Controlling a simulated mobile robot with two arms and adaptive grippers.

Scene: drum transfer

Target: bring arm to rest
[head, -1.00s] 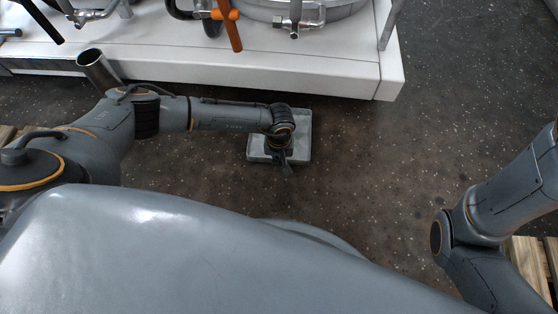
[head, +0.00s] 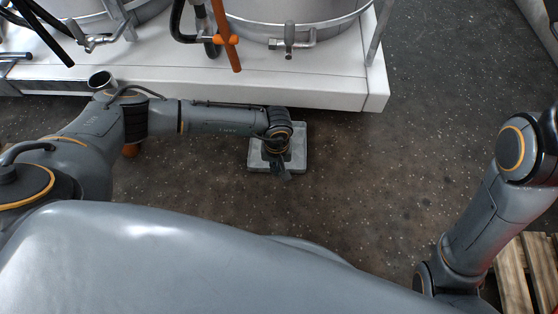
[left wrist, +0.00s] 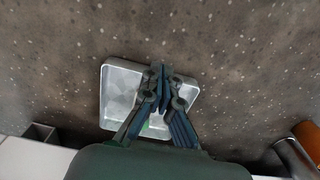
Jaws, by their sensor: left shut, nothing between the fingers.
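My left arm reaches in from the left in the head view, and its gripper (head: 282,172) points down over a grey square tray (head: 295,158) on the dark floor. In the left wrist view the fingers (left wrist: 165,75) are together and empty, above the same tray (left wrist: 120,78). The fingers and wrist hide part of the tray. My right arm shows at the right of the head view, but its gripper is out of the picture.
A white platform (head: 330,92) with metal vessels, valves and an orange-handled lever (head: 228,40) stands at the back. A wooden pallet (head: 512,280) lies at the lower right. The speckled floor (head: 400,170) between is clear.

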